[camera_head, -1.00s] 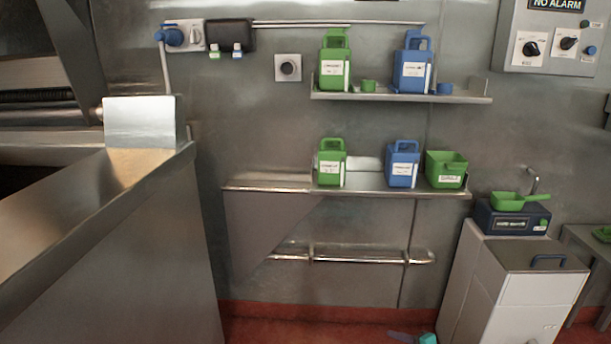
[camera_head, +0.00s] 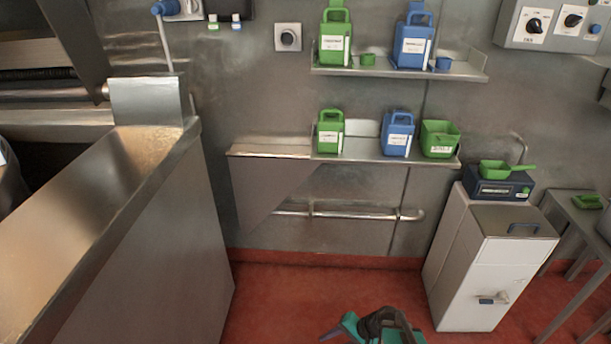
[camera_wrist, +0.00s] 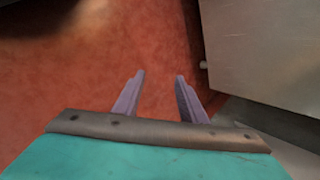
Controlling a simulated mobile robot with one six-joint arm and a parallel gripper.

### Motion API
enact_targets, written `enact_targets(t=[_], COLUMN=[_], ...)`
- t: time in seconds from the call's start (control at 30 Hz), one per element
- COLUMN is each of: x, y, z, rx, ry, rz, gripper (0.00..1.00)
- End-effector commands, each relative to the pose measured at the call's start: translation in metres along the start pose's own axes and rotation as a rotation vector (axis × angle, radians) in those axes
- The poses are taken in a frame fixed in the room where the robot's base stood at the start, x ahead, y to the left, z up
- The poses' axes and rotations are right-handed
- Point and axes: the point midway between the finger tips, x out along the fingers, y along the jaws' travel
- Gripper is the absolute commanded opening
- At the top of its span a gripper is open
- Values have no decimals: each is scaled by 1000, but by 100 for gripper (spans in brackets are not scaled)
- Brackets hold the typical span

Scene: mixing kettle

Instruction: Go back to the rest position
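My gripper (camera_wrist: 159,78) shows in the wrist view with two purple fingers apart. Nothing is between them except the view of the red floor. In the head view, part of my teal gripper body (camera_head: 350,326) shows at the bottom edge, low over the floor and in front of the wall shelves. It appears clear of the nearby furniture.
A steel tank (camera_head: 150,240) stands at the left. A white cabinet (camera_head: 480,280) with a scale (camera_head: 498,188) on top stands at the right. Green and blue jugs stand on the upper shelf (camera_head: 465,70) and lower shelf (camera_head: 270,150). Red floor (camera_head: 290,290) lies open between.

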Motion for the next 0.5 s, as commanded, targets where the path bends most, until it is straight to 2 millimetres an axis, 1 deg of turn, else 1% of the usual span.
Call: enact_targets(t=[0.03,0.13,0.27,0.3,0.37,0.4,0.47,0.5], x=[-5,-5,-9,-12,-18,-21,-28,-32], y=[-2,6,23,30,42,52,66,77], z=[18,47,85,98,114,124,136,141], rx=[-21,-66,-130,-152,-187,-209,-239,-256], ry=[-29,-84,-158,-184,-221,-244,-276,-292], rz=[35,111,223,263,327,370,432,471], gripper=[38,38,38,38,38,38,38,38])
